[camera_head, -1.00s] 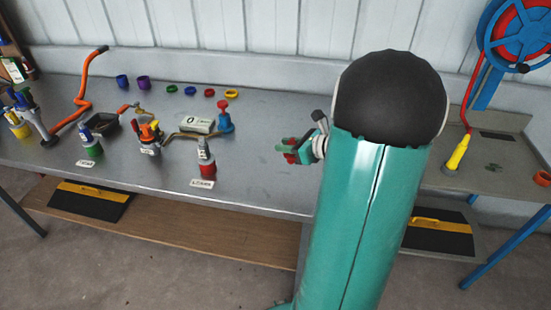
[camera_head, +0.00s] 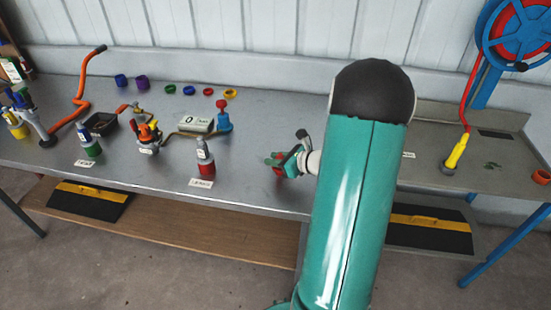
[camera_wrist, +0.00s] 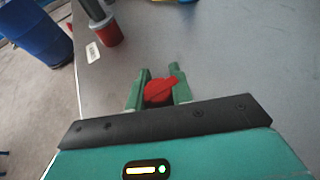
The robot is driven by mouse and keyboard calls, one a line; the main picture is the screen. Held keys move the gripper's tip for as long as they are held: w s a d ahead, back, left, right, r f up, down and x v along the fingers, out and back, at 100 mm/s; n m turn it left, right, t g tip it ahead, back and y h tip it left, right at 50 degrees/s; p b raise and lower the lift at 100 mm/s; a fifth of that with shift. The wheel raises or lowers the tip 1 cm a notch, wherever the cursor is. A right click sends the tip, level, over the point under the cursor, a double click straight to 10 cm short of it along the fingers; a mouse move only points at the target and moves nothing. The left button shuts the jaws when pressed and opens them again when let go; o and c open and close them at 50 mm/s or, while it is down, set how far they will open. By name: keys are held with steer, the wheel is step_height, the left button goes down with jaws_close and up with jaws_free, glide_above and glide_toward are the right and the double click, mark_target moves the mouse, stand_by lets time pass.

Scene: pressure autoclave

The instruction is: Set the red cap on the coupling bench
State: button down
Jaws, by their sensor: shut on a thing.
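The red cap (camera_wrist: 159,91) is clasped between the two green fingers of my gripper (camera_wrist: 159,76) in the wrist view. It is round with a raised bar across its top. In the head view my gripper (camera_head: 281,163) hangs over the right part of a long grey metal bench (camera_head: 250,172), and a bit of the red cap (camera_head: 278,172) shows at the fingers. The cap appears above the bench top; the exact gap cannot be told. A second grey bench (camera_head: 430,178) stands at the right. No sign tells which one is the coupling bench.
A grey bottle with a red base (camera_head: 205,165) stands left of my gripper, near the front edge. Coloured rings (camera_head: 230,93), a blue fitting with a red knob (camera_head: 223,118) and a gauge box (camera_head: 196,125) lie farther back. A hose reel (camera_head: 518,32) hangs at right.

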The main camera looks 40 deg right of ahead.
steer(key=c, duration=1.2)
jaws_free()
steer(key=shift+c, duration=0.2)
